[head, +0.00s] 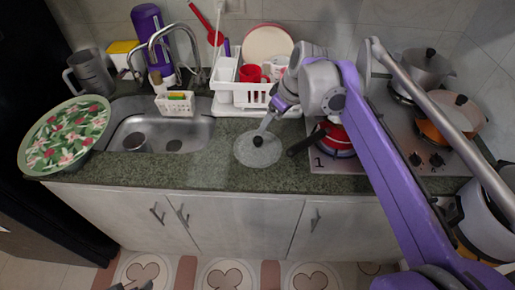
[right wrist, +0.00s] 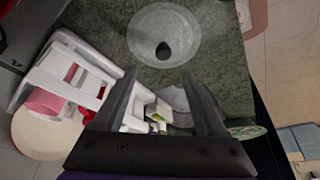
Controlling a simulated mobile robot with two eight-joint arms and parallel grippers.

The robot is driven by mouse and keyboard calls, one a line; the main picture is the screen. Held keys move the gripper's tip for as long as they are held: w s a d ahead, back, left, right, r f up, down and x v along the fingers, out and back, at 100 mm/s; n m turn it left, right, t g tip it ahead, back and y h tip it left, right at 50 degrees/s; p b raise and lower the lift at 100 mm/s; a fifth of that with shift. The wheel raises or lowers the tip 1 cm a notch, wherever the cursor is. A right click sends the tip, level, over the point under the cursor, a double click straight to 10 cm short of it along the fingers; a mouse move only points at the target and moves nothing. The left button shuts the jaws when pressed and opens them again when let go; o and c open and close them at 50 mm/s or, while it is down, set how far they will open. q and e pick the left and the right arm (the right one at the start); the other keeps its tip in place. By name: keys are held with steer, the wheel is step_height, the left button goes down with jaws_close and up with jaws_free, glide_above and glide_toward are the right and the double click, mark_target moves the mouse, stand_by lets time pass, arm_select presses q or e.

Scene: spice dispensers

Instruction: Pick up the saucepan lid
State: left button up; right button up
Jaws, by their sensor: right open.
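The saucepan lid (head: 247,156) is a round clear disc with a black knob, lying flat on the green counter between the sink and the stove. It also shows whole in the right wrist view (right wrist: 186,30), with its knob toward me. My right gripper (head: 266,124) is just above the lid's far side, apart from the knob. In the right wrist view my right gripper's two fingers (right wrist: 164,92) are spread with nothing held between them. A small dark part at the bottom edge of the head view may be my left gripper (head: 132,286); its jaws cannot be made out.
A white dish rack (head: 240,94) with a red mug and plates stands behind the lid. A red pan (head: 337,140) is close on the right, on the stove (head: 395,125). The sink (head: 165,130) and a floral tray (head: 66,135) are to the left.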

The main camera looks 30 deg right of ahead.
glide_above(258, 139)
steer(key=s+d, duration=0.2)
steer(key=f, duration=0.4)
steer(key=shift+a+f, duration=0.25)
steer(key=shift+f, duration=0.15)
steer(key=x, duration=0.5)
steer(key=shift+a+f+b, duration=0.15)
steer(key=shift+a+b, duration=0.15)
steer(key=shift+b, duration=0.05)
jaws_close()
